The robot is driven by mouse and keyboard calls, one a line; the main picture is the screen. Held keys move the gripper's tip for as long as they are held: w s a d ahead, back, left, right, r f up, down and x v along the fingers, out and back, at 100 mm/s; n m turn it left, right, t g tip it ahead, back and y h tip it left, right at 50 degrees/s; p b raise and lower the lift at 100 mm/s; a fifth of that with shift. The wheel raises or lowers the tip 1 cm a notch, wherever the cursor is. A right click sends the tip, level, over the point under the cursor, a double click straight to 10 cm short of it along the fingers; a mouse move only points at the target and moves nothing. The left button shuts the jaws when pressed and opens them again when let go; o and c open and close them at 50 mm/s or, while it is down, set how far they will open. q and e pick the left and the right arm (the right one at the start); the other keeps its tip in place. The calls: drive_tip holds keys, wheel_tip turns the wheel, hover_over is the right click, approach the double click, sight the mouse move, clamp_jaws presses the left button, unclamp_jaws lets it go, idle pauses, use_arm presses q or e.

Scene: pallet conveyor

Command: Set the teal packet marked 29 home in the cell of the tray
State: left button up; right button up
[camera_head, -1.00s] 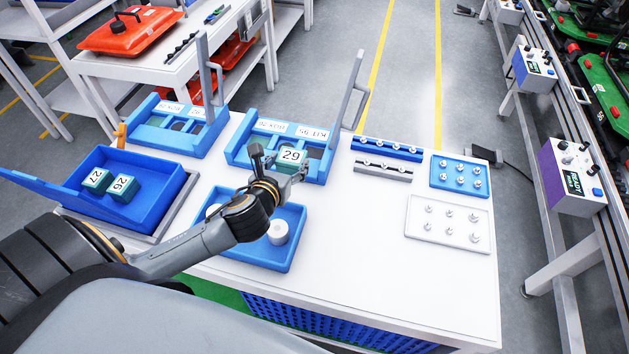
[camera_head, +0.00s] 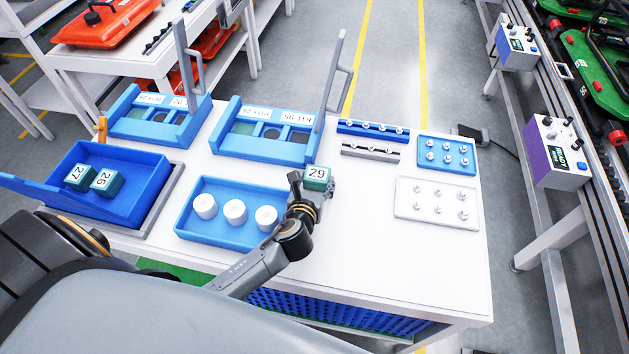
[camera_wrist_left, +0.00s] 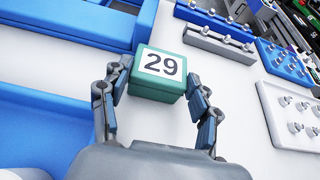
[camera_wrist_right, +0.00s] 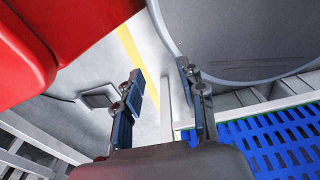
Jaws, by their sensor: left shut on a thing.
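The teal packet marked 29 (camera_head: 317,178) is in my left gripper (camera_head: 314,188), above the white table just right of the low blue tray. In the left wrist view the teal packet (camera_wrist_left: 157,76) sits between the two fingertips, label up. The blue tray with cells (camera_head: 228,146) stands behind, with labels on its back strip, one reading KIT 95. My right gripper (camera_wrist_right: 160,90) is open and empty, away from the table.
A blue bin (camera_head: 130,205) holds teal packets 27 and 26. A low blue tray (camera_head: 222,236) holds three white cylinders. Blue and white pin plates (camera_head: 402,211) lie at right. The table's front right is clear.

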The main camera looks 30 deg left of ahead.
use_arm(q)
drive_tip(key=shift+f, duration=0.1)
drive_tip(key=o, duration=1.2)
